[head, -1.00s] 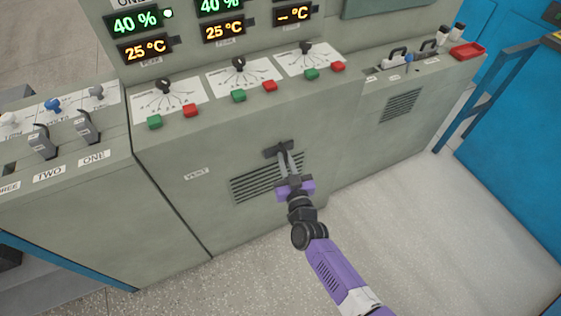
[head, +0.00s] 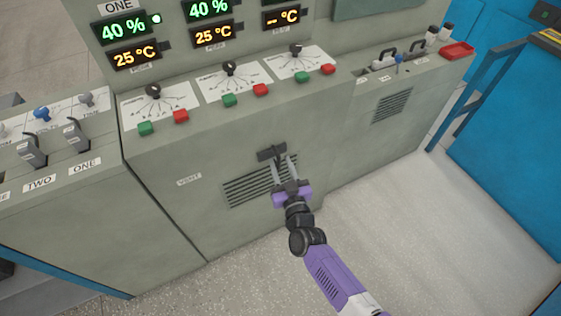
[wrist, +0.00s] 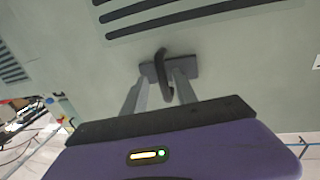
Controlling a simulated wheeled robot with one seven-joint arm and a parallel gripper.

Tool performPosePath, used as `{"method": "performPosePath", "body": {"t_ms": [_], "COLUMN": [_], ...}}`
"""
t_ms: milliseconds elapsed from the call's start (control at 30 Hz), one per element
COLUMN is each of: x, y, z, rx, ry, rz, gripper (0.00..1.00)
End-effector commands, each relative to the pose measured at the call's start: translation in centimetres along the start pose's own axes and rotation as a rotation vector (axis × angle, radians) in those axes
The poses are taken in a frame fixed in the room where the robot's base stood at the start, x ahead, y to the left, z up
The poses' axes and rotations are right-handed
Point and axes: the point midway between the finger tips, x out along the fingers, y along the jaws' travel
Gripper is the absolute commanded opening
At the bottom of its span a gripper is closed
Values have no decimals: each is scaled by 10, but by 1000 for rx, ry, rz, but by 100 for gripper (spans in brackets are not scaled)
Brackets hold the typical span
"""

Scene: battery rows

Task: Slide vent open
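The vent (head: 245,190) is a grille of dark horizontal slots on the front of the grey-green cabinet, beside a VENT label (head: 189,180). Its dark handle (head: 271,152) is at the upper right of the slots; in the wrist view the handle (wrist: 162,62) is a bar standing out from a dark plate, and dark slots (wrist: 170,14) show at the top. My gripper (head: 286,160) is at the handle. In the wrist view, my gripper's fingers (wrist: 160,84) stand apart on either side of the bar, with gaps visible. Whether either finger touches it is unclear.
Knobs and red and green buttons (head: 261,90) line the sloping panel above. A second grille (head: 392,105) is on the cabinet at right. A blue cabinet with a rail (head: 490,90) stands farther right. The floor (head: 440,230) in front is clear.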

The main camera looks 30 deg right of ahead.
Motion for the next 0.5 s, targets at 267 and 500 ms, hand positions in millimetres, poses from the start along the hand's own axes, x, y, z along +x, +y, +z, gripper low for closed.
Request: {"method": "performPosePath", "body": {"t_ms": [267,500], "x": [-46,-65], "y": [1,1], "z": [1,0], "rx": [-1,0], "ry": [-3,-1], "rz": [1,2], "gripper": [34,34]}}
